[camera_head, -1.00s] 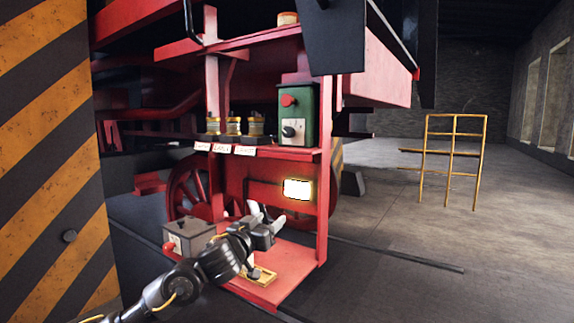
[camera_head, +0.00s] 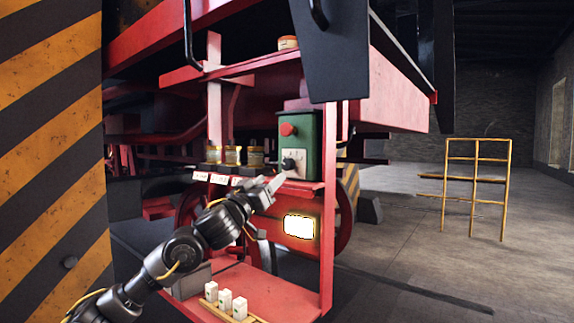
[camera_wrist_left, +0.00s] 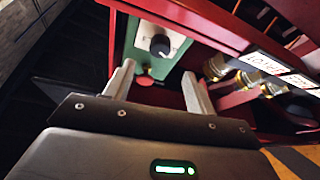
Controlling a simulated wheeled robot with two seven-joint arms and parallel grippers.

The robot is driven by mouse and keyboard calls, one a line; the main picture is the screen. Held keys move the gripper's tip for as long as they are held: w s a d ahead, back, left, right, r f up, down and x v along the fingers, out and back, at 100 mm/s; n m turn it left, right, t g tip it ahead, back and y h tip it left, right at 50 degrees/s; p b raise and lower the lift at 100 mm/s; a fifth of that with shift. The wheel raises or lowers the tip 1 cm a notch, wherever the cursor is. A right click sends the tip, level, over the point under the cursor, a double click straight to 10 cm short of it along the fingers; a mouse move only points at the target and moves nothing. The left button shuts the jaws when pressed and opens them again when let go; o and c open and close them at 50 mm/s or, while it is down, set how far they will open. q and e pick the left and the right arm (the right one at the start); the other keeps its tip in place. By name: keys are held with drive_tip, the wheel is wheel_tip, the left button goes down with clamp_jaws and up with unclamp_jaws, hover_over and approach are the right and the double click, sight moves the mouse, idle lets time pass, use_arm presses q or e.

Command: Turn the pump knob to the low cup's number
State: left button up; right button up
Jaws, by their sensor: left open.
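The green pump box (camera_head: 300,143) stands on the red shelf, with a red button (camera_head: 288,129) above a white dial plate (camera_head: 296,158). The black pump knob (camera_head: 288,164) is on that plate; it also shows in the left wrist view (camera_wrist_left: 160,46). Its exact setting is too small to read. Several brass-and-glass cups, such as one (camera_head: 232,155), stand left of the box behind white labels (camera_head: 219,179). I cannot tell which cup is low. My left gripper (camera_head: 279,179) is open and empty, just in front of and below the knob, apart from it. My right gripper is out of view.
A lit panel (camera_head: 299,226) hangs below the shelf. White blocks (camera_head: 225,301) stand in a tray on the lower red deck (camera_head: 270,288). A dark plate (camera_head: 335,50) hangs above the pump box. A yellow rack (camera_head: 476,180) stands on open floor at right.

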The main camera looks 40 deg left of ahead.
sight(286, 166)
use_arm(q)
drive_tip(key=p+x, duration=0.3)
drive_tip(key=x, duration=0.5)
drive_tip(key=shift+w+r+p, duration=0.1)
drive_tip(key=shift+w+p, duration=0.25)
drive_tip(key=shift+p, duration=0.1)
drive_tip(key=shift+w, duration=0.2)
drive_tip(key=shift+w+a, duration=0.1)
drive_tip(key=c, duration=1)
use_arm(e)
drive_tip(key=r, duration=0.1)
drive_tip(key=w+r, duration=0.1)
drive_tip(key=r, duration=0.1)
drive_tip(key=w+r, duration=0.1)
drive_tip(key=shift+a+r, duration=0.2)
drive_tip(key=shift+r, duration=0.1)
